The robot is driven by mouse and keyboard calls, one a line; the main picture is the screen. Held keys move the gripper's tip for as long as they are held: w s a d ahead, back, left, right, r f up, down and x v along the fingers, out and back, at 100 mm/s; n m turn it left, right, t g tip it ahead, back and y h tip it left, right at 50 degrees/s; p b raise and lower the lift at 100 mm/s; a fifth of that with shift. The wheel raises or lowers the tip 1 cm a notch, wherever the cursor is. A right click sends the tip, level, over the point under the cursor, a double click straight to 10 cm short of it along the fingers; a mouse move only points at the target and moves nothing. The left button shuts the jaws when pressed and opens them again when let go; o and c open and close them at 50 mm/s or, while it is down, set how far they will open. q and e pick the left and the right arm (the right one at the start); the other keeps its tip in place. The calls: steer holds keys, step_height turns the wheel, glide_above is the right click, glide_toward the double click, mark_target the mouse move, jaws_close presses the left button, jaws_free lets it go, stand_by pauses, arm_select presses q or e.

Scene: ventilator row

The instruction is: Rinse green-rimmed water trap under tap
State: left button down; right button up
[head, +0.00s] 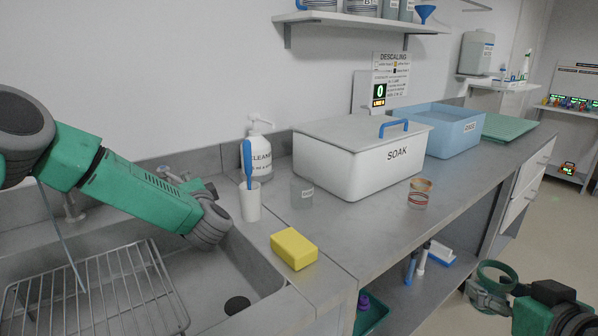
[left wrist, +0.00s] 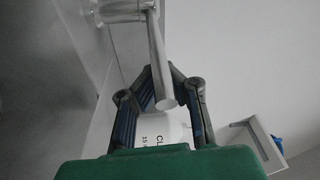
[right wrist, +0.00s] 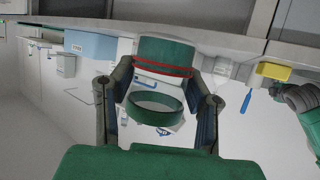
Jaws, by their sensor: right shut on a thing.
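The green-rimmed water trap (right wrist: 157,108) is a clear cup with a green ring, seen at the right wrist. My right gripper (right wrist: 162,72) is shut on it. In the head view the trap (head: 497,271) is at the lower right, in front of the counter and away from the sink. My left gripper (left wrist: 162,78) is partly open, with a metal tap bar (left wrist: 158,60) between its fingers; contact is unclear.
A wire rack (head: 100,290) lies over the sink. A yellow sponge (head: 294,249), a white cup with a blue brush (head: 249,201), a clear jar (head: 301,191) and an amber-rimmed pot (head: 419,194) stand nearby. The SOAK box (head: 350,168) and blue tub (head: 440,138) are behind.

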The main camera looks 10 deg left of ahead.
arm_select(q)
steer(key=shift+d+r, duration=0.15)
steer(key=shift+d, duration=0.45)
arm_select(e)
steer(key=shift+d+f, duration=0.1)
steer(key=shift+d, duration=0.45)
